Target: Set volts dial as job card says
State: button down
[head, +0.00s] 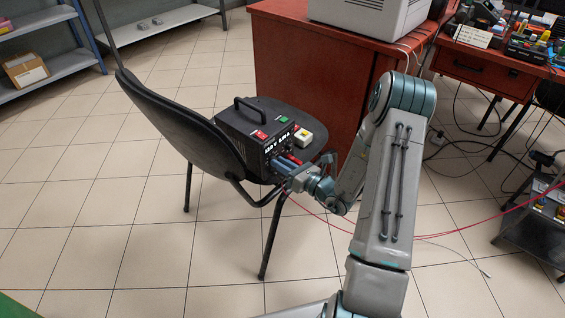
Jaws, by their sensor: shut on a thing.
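A black box with a carrying handle (246,122) sits on the seat of a black chair. White readings or lettering show on its front, and a red and a green patch lie on its top. My gripper (282,166) is at the lower part of the box's front, shut on what looks like a dial there. The fingers hide the dial, so I cannot tell which dial it is or its setting.
A white and yellow box with a red top (303,137) is beside the black box on the seat. A red desk (310,75) stands close behind the chair. Thin red cables (460,233) run across the right. The tiled floor (110,220) at left is clear.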

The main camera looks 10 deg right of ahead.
jog(key=c, duration=1.3)
grip_release()
jog(key=shift+d, duration=0.1)
jog(key=p+v, duration=0.2)
jog(key=v, duration=1.1)
jog(key=shift+s+d+p, duration=0.15)
jog(key=shift+s+p, duration=0.15)
jog(key=shift+p, duration=0.05)
